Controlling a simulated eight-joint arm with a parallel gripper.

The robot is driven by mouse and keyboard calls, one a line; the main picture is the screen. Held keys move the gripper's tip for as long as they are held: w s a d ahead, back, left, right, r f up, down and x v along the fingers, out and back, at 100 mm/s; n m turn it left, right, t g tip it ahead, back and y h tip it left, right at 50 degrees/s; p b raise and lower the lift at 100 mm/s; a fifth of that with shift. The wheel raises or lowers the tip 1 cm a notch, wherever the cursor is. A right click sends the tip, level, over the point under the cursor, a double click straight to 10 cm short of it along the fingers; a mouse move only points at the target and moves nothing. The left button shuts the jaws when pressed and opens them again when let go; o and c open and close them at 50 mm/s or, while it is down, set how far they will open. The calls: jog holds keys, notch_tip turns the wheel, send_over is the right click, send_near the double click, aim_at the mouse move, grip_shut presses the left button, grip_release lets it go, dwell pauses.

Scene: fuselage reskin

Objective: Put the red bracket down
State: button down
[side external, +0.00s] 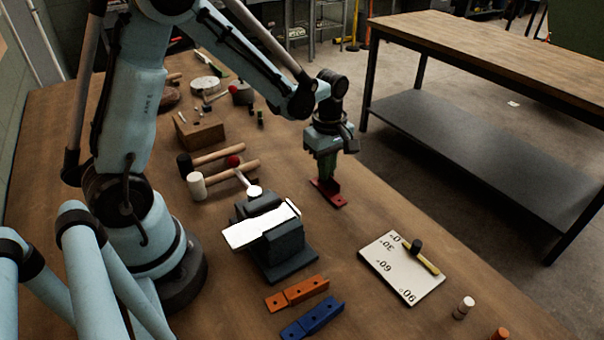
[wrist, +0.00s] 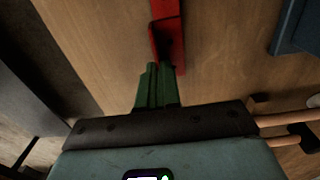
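The red bracket (side external: 328,194) is at the right-hand edge of the wooden bench, past the vise. Its flat base is at or just above the bench top; I cannot tell whether it touches. My gripper (side external: 327,176) points down over it, with its green fingers close together on the bracket's upright part. In the wrist view the red bracket (wrist: 168,45) extends from the green fingertips (wrist: 160,68), which hide part of it.
A dark vise (side external: 277,240) holding a pale plate stands nearby. Orange (side external: 297,293) and blue (side external: 312,317) brackets lie in front. Mallets (side external: 225,178) lie left. Bare bench surrounds the bracket.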

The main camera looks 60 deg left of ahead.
jog(key=shift+f, duration=0.15)
jog(key=c, duration=1.3)
grip_release()
jog(key=shift+c, duration=0.2)
notch_tip(320, 180, up, 12)
jog(key=s+d+m+t, duration=0.2)
jog(key=s+m+t, duration=0.1)
jog(key=m, duration=0.6)
jog(key=s+d+r+m+t, duration=0.1)
jog(key=s+m+t, duration=0.3)
jog(key=m, duration=0.5)
jog(key=shift+s+d, duration=0.5)
jog(key=shift+s, duration=0.75)
